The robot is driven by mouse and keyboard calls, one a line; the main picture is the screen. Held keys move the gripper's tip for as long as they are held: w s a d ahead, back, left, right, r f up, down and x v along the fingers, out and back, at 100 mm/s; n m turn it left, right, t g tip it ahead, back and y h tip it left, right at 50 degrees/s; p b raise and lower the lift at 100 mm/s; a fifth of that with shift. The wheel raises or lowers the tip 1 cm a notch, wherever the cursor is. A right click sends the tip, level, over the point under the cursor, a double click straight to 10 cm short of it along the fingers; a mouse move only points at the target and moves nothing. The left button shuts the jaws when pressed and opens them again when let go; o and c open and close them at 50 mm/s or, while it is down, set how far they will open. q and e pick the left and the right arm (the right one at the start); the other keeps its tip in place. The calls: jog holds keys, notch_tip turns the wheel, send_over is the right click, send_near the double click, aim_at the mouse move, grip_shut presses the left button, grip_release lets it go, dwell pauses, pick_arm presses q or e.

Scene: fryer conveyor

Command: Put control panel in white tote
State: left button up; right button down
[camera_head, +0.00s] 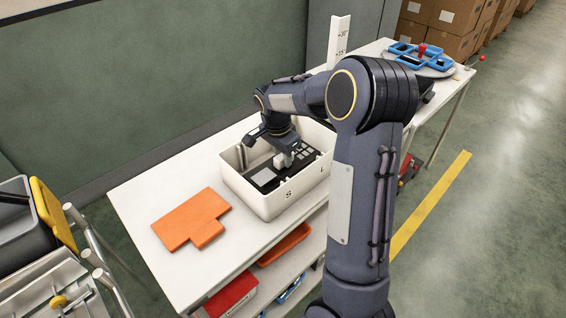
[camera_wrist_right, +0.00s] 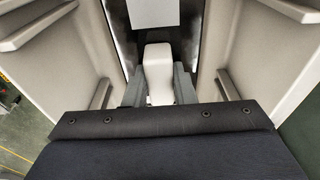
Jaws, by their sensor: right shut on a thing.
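The white tote (camera_head: 262,206) stands on the white table, with its near wall toward me. The control panel (camera_head: 264,177), dark with pale grey patches, lies low inside the tote. My right gripper (camera_head: 283,160) reaches down into the tote from above and is shut on a pale raised part of the panel. In the right wrist view, this pale block (camera_wrist_right: 159,75) sits between the two grey fingers (camera_wrist_right: 160,88), with the dark panel behind it and tote walls on both sides. The panel's underside is hidden. My left gripper is not in view.
An orange T-shaped plate (camera_head: 190,218) lies on the white table (camera_head: 150,190) left of the tote. Red and orange bins (camera_head: 232,296) sit on the shelf below. Blue trays (camera_head: 420,55) stand at the far table end. A grey cart stands at left.

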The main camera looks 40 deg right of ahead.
aim_at(278, 158)
jog(key=shift+f, duration=1.3)
jog(key=shift+f, duration=0.1)
jog(key=c, duration=1.2)
grip_release()
jog(key=r, duration=0.3)
jog(key=a+r, duration=0.1)
jog(key=r, duration=0.7)
jog(key=shift+a+r, duration=0.25)
jog(key=shift+a, duration=0.1)
jog(key=shift+s+r, duration=0.15)
jog(key=shift+r, duration=0.1)
jog(key=s+a+n+t+y, duration=0.2)
jog(key=s+a+n, duration=0.5)
jog(key=s, duration=0.5)
jog(key=s+a+f+n+t+y, duration=0.1)
jog(key=s+a+n+t+y, duration=0.2)
jog(key=s+a+n, duration=0.5)
jog(key=s+a, duration=0.2)
jog(key=s, duration=0.1)
jog(key=shift+s+a+y, duration=0.3)
jog(key=shift+s, duration=0.05)
